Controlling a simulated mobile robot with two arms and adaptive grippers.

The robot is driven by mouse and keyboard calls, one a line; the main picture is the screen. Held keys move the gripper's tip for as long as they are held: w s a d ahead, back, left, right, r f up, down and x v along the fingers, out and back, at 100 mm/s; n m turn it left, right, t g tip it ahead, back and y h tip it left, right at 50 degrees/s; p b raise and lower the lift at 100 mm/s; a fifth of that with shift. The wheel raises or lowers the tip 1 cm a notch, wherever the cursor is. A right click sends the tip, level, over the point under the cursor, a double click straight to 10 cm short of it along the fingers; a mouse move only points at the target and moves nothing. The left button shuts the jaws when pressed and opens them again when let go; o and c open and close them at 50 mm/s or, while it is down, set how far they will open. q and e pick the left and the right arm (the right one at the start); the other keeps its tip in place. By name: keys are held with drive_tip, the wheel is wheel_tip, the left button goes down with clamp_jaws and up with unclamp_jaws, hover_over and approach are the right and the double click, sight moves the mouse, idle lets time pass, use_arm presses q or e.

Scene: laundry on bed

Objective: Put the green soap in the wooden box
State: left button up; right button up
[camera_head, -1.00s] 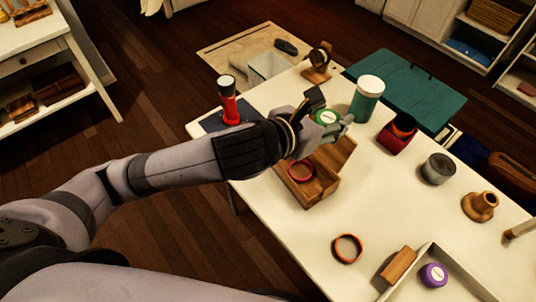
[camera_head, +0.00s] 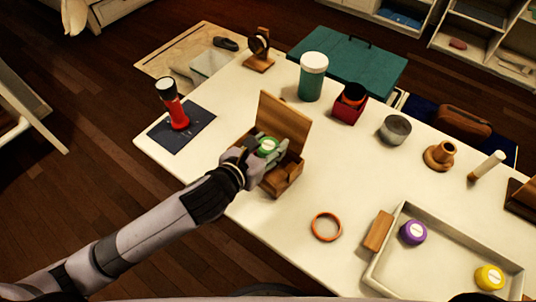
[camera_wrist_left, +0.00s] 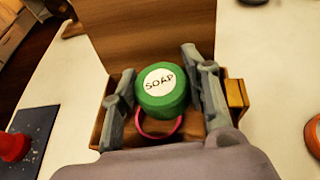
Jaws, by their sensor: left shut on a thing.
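The green soap (camera_head: 267,147) is round with a white label reading SOAP; it also shows in the left wrist view (camera_wrist_left: 162,90). My left gripper (camera_head: 264,149) is shut on it, with a finger on each side. The wooden box (camera_head: 290,182) stands on the white table with its lid (camera_head: 283,121) raised behind the soap. The gripper holds the soap over the box opening. In the left wrist view a pink-red ring (camera_wrist_left: 160,127) shows below the soap, inside the box. The gripper hides part of the box. My right gripper is not in view.
A red flashlight (camera_head: 171,104) stands on a dark mat left of the box. An orange ring (camera_head: 326,227), a wooden block (camera_head: 378,231) and a white tray (camera_head: 377,273) with purple and yellow soaps lie at right.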

use_arm(q)
wheel_tip(320, 180, down, 4)
drive_tip(key=shift+r+b, duration=0.1)
drive_tip(key=shift+b, duration=0.2)
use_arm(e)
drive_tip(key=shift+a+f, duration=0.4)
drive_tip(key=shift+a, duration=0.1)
